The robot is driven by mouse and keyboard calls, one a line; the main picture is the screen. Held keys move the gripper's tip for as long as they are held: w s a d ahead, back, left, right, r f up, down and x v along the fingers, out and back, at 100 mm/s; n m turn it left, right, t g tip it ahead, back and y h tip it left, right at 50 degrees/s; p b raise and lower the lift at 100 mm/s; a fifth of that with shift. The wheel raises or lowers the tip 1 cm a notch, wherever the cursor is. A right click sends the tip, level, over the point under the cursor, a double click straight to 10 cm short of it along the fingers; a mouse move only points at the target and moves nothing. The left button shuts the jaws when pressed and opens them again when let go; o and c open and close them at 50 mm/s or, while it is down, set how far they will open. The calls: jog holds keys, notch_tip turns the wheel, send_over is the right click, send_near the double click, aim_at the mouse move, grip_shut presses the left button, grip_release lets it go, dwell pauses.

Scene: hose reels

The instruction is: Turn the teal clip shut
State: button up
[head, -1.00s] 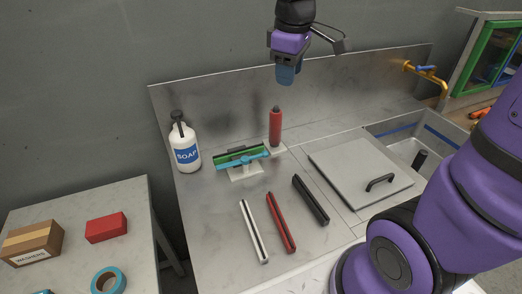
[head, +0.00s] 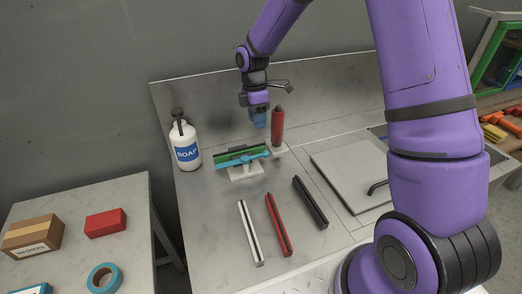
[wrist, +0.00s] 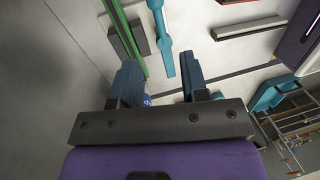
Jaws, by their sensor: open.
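The teal clip (head: 242,160) is a long teal bar with a knob, on a white mount on the steel counter, lying along a green bar (head: 240,151). In the wrist view the teal clip (wrist: 163,40) runs from the top edge to just ahead of my fingers, beside the green bar (wrist: 126,38). My gripper (head: 258,119) points down above and behind the clip's right end. In the wrist view my gripper (wrist: 160,80) has its two blue fingers apart with nothing between them. It appears clear of the clip.
A red bottle (head: 277,127) stands close to the right of my gripper. A soap bottle (head: 185,145) stands left of the clip. White (head: 250,234), red (head: 278,225) and black (head: 310,202) bars lie in front. A grey lid (head: 345,180) is at right.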

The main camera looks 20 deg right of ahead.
aim_at(243, 160)
jog(key=f, duration=0.4)
jog(key=s+f, duration=0.1)
jog(key=f, duration=0.6)
jog(key=shift+s+f, duration=0.4)
jog(key=shift+a, duration=0.1)
jog(key=shift+c, duration=0.5)
grip_shut()
